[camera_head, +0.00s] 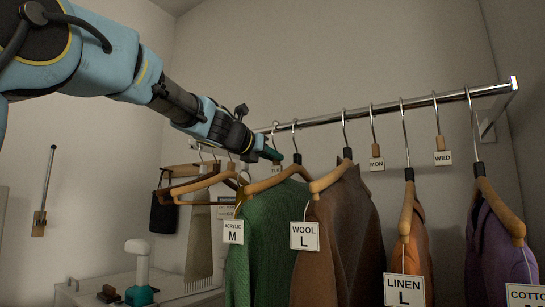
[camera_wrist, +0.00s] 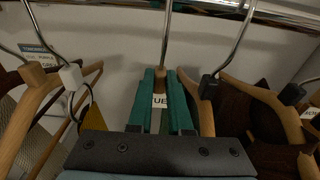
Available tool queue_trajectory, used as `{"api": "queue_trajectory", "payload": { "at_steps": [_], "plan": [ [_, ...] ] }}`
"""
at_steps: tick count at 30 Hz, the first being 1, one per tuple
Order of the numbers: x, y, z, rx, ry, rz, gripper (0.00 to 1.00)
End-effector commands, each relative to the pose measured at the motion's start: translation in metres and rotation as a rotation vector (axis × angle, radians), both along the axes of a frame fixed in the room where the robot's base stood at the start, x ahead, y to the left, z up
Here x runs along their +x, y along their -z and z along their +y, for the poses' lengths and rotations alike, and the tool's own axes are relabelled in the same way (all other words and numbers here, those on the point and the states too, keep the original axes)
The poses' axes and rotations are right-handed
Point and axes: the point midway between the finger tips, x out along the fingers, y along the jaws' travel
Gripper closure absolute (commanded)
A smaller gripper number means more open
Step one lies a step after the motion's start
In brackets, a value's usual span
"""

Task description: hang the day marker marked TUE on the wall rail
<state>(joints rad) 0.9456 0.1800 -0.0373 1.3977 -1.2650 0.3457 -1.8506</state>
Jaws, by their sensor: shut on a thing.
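The TUE day marker is a short wooden peg with a white tag (camera_head: 277,170) and a wire hook. In the wrist view its wood (camera_wrist: 160,78), part of the tag reading "UE" (camera_wrist: 159,101) and the hook stem (camera_wrist: 166,35) show between green fingers. My gripper (camera_head: 271,154) is shut on the marker's wood just below the wall rail (camera_head: 420,103); it also shows in the wrist view (camera_wrist: 160,84). The hook is upright and reaches rail height. Its top is cut off in the wrist view, so I cannot tell whether it rests on the rail.
The MON marker (camera_head: 376,163) and WED marker (camera_head: 443,157) hang farther right. Hangers with a green garment (camera_head: 260,240), brown garment (camera_head: 345,235), orange garment (camera_head: 418,260) and purple garment (camera_head: 490,260) crowd the rail. A brown-garment hanger (camera_wrist: 240,85) is close right of my fingers.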

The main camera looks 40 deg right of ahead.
Motion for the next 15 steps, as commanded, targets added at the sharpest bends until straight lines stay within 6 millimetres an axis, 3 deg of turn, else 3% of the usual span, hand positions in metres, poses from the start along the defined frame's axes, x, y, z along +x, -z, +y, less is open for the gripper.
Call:
{"api": "queue_trajectory", "payload": {
  "at_steps": [8, 9, 15],
  "plan": [
    [0.0, -0.0001, 0.0002, 0.0, 0.0, 0.0, 1.0],
    [0.0, -0.0001, 0.0002, 0.0, 0.0, 0.0, 0.78],
    [0.0, -0.0001, 0.0001, 0.0, 0.0, 0.0, 0.56]
  ]
}}
